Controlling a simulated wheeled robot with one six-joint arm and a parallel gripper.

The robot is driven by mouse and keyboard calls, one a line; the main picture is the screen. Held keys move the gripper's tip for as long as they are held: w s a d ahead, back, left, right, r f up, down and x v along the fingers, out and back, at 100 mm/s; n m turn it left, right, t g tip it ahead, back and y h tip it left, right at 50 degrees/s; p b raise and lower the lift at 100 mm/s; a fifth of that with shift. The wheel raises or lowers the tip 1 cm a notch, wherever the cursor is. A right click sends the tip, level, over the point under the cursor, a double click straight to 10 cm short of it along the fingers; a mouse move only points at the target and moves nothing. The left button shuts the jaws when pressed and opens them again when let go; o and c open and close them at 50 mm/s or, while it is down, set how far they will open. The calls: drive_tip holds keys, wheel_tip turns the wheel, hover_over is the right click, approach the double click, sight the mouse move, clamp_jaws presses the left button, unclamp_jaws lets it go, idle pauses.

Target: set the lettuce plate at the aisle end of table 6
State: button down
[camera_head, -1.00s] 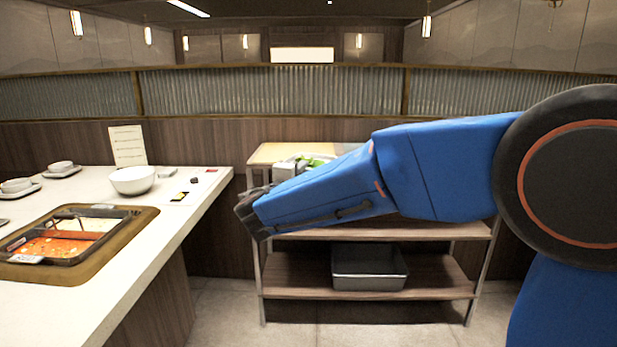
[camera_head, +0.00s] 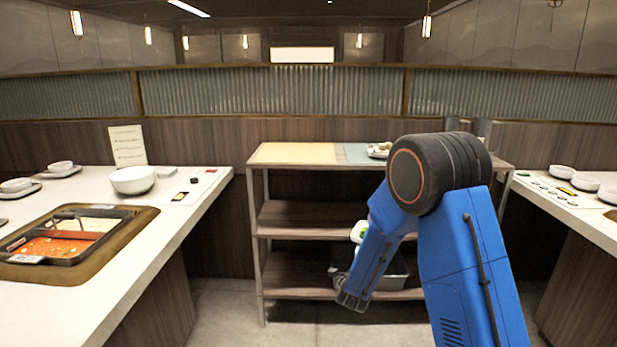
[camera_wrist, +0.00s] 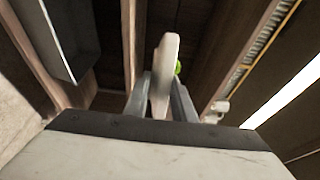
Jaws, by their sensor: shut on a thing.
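The lettuce plate (camera_head: 357,232) is white with green on it and shows partly behind my forearm, in front of the shelf rack. In the wrist view the plate (camera_wrist: 163,72) stands nearly edge-on between my fingers, with a bit of green lettuce (camera_wrist: 178,67) at its right side. My gripper (camera_wrist: 161,95) is shut on the plate's edge. In the head view my arm hides most of the gripper and plate. A white-topped table (camera_head: 150,225) is at the left and another (camera_head: 560,200) at the right; I read no table number on either.
The right table holds several white bowls. The rack (camera_head: 290,152) stands between them, with a grey bin (camera_head: 395,281) low down. Floor shows before the rack.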

drive_tip(key=s+d+f+y, duration=0.1)
drive_tip(key=s+d+f, duration=0.1)
drive_tip(key=d+f, duration=0.6)
wheel_tip(320, 180, down, 3)
drive_tip(key=shift+n, duration=0.3)
drive_tip(key=shift+a, duration=0.15)
